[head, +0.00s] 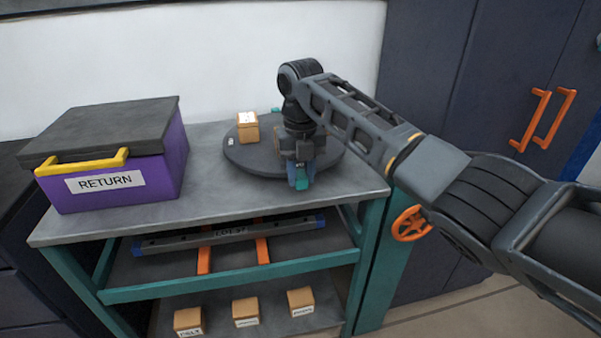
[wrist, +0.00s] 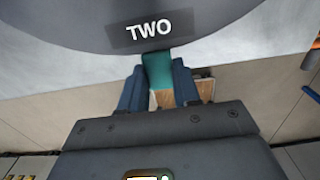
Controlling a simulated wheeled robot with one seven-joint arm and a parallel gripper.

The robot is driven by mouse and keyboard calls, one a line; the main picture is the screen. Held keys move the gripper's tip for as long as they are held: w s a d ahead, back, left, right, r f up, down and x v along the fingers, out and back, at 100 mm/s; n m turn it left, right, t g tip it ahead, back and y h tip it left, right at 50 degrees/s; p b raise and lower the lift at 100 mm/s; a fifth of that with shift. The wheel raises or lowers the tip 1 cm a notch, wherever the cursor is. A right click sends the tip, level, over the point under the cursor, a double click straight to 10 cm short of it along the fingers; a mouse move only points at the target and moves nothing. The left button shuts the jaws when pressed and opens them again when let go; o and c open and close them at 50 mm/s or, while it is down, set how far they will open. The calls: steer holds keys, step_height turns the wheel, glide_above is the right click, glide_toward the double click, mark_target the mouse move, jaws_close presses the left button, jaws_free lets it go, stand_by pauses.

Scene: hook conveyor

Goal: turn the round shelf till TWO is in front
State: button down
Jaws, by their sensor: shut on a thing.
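The round shelf (head: 243,160) is a dark grey disc on the table top. In the wrist view its dark rim (wrist: 80,25) fills the top, with a TWO label (wrist: 149,29) on it. A teal tab (wrist: 157,68) sticks out from the rim just below that label. My gripper (head: 301,178) is at the shelf's near edge, right of its middle. Its blue fingers (wrist: 158,90) are shut on the teal tab. The arm hides the TWO label in the head view. A small white label (head: 231,141) shows at the shelf's left, too small to read.
A tan box (head: 248,133) stands on the shelf's back left. Another teal piece (head: 276,110) shows at its back. A purple RETURN bin (head: 128,174) with a yellow handle stands on the table (head: 205,201) at the left. Several small boxes sit below. Dark cabinets (head: 440,70) stand right.

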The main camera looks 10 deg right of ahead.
steer(key=shift+r, duration=0.1)
steer(key=c, duration=0.8)
jaws_free()
step_height(320, 180, up, 8)
steer(key=shift+f+b, duration=0.15)
steer(key=shift+b, duration=0.25)
